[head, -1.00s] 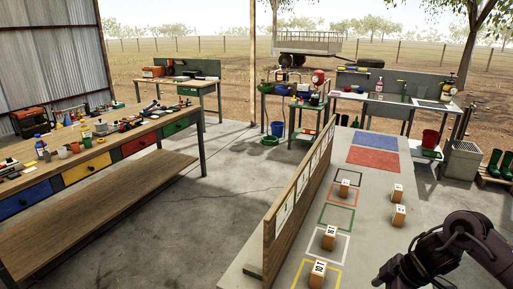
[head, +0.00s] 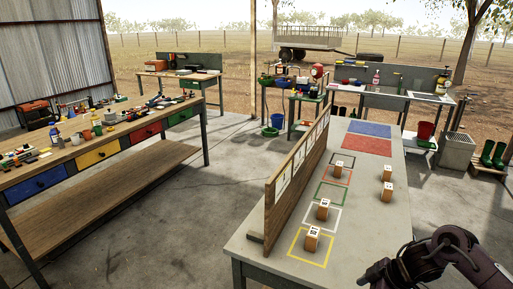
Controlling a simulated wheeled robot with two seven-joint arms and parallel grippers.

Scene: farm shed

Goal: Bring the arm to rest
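My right arm (head: 440,253) enters at the lower right corner. It bends and runs down and left past the bottom edge, beside the front right of the grey table (head: 262,247). No fingertips show, so my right gripper is out of the picture. My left arm and gripper are not in view. Numbered wooden blocks stand upright on the table: one (head: 311,240) at the yellow outline, one (head: 323,211) at the white outline, one (head: 337,173) at the red outline. Two more blocks (head: 387,173) (head: 386,193) stand on the right side, apart from my arm.
A wooden board (head: 283,196) stands along the table's left side. Red (head: 367,145) and blue (head: 370,129) mats lie at its far end. A cluttered workbench (head: 120,182) with coloured drawers stands left, with open concrete floor between. Green boots (head: 492,154) and a red bucket (head: 426,131) are at right.

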